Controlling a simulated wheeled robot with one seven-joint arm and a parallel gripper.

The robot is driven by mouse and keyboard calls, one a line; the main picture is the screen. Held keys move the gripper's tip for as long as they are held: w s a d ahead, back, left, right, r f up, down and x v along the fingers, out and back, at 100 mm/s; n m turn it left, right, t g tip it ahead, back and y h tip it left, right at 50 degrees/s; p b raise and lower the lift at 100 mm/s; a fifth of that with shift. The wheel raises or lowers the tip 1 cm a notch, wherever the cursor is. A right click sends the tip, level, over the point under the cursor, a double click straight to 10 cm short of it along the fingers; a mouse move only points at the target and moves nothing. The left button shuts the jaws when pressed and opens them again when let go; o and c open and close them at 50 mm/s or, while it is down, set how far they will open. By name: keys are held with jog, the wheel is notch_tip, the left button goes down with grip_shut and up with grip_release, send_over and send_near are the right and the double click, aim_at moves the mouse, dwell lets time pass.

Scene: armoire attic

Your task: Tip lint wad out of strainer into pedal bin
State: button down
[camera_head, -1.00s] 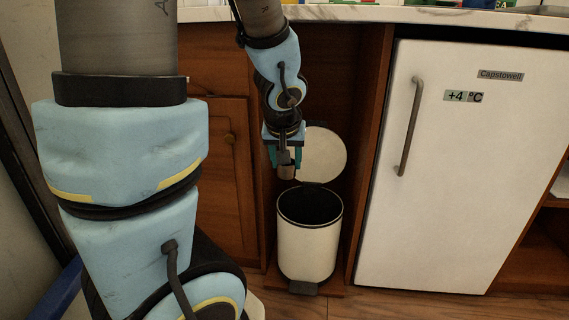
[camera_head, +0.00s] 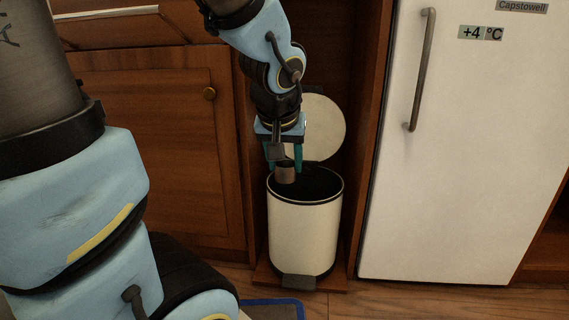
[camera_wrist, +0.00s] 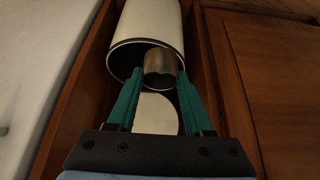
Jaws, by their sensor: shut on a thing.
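The pedal bin (camera_head: 305,236) is cream with a dark rim, and its round lid (camera_head: 324,128) stands open behind it. My gripper (camera_head: 285,160) has teal fingers pointing down and is shut on the strainer (camera_head: 286,173), a small brownish metal cup. The strainer is over the left part of the bin's open mouth, near the rim. In the wrist view the strainer (camera_wrist: 160,68) is between the fingertips, in front of the bin (camera_wrist: 150,22). The lint wad is not visible; the strainer's inside is hidden.
The bin stands in an open wooden bay between a cupboard door (camera_head: 150,150) on the left and a white fridge (camera_head: 450,160) on the right. The bay's side walls are close to the bin. A blue-edged mat (camera_head: 275,309) lies on the floor in front.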

jog(key=shift+w+r+p, duration=0.3)
jog(key=shift+w+p, duration=0.2)
jog(key=shift+p, duration=0.6)
jog(key=p, duration=0.2)
jog(key=w+p, duration=0.1)
jog(key=shift+w+d+p, duration=0.2)
jog(key=shift+w+p, duration=0.1)
jog(key=shift+p, duration=0.05)
jog(key=w+d+f+m+t+y+p, duration=0.2)
jog(key=w+m+t+y, duration=0.3)
jog(key=y, duration=0.4)
jog(key=w+d+f+m+t+y+p, duration=0.2)
jog(key=w+m+t+y, duration=0.2)
jog(key=m+t+y, duration=0.2)
jog(key=y, duration=0.2)
jog(key=shift+w+f+y+p, duration=0.3)
jog(key=shift+w+f+y, duration=0.05)
jog(key=shift+f+y, duration=0.05)
